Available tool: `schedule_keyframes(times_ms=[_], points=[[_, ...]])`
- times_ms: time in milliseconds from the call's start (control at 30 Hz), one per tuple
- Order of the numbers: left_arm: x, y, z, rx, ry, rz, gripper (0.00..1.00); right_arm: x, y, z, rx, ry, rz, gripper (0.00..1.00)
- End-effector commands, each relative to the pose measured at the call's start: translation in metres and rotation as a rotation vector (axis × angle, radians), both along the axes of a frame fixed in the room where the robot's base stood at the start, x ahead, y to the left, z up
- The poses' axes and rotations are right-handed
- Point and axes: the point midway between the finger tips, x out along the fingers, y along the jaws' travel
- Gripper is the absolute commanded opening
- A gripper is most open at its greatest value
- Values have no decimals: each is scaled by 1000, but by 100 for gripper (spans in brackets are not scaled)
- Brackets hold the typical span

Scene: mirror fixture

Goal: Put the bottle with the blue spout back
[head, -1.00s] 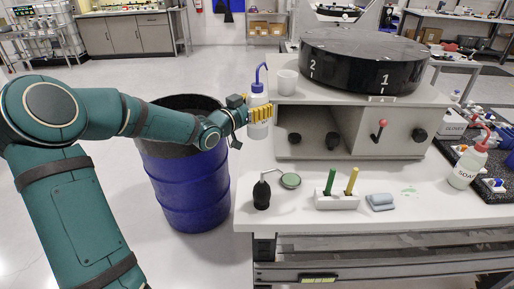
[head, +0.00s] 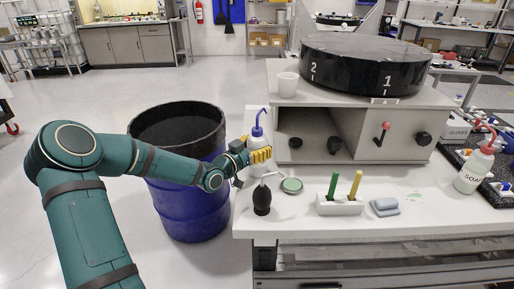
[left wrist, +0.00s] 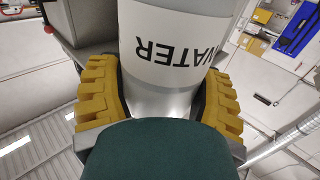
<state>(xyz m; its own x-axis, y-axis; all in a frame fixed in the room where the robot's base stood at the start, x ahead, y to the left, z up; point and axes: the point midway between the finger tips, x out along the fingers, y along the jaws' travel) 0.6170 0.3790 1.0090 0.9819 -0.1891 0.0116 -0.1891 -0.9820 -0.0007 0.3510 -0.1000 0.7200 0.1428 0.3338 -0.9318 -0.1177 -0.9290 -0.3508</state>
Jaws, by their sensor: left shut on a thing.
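The bottle with the blue spout (head: 256,142) is white and upright at the left end of the white bench, left of the grey cabinet. My left gripper (head: 260,156) is shut around its body, with yellow finger pads on both sides. In the left wrist view, the bottle (left wrist: 172,38) shows a label reading WATER, upside down, between the pads (left wrist: 160,100). Its lower part overlaps the bench top (head: 290,222) in the head view; I cannot tell whether its base touches. My right gripper is not in view.
A black bulb blower (head: 262,198) and a small round green-topped dish (head: 291,185) stand close in front of the bottle. A white cup (head: 287,82) sits on the grey cabinet (head: 350,130). A blue barrel (head: 186,208) stands left of the bench. A soap bottle (head: 472,173) is far right.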

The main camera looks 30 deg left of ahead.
Motion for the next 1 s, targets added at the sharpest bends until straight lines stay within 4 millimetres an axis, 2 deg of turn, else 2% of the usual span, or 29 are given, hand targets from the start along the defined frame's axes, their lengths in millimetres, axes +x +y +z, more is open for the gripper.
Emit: schedule_keyframes(times_ms=[300,333,400,767,867,1000], points=[[0,0,-2,1,-3,-1,50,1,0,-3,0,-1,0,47],[0,0,-2,1,-1,0,81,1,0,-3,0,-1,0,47],[0,0,-2,1,0,0,100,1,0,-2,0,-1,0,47],[0,0,3,0,0,0,100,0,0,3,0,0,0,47],[-13,3,2,3,3,2,100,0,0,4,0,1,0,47],[-41,9,2,3,4,4,100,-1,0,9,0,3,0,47]])
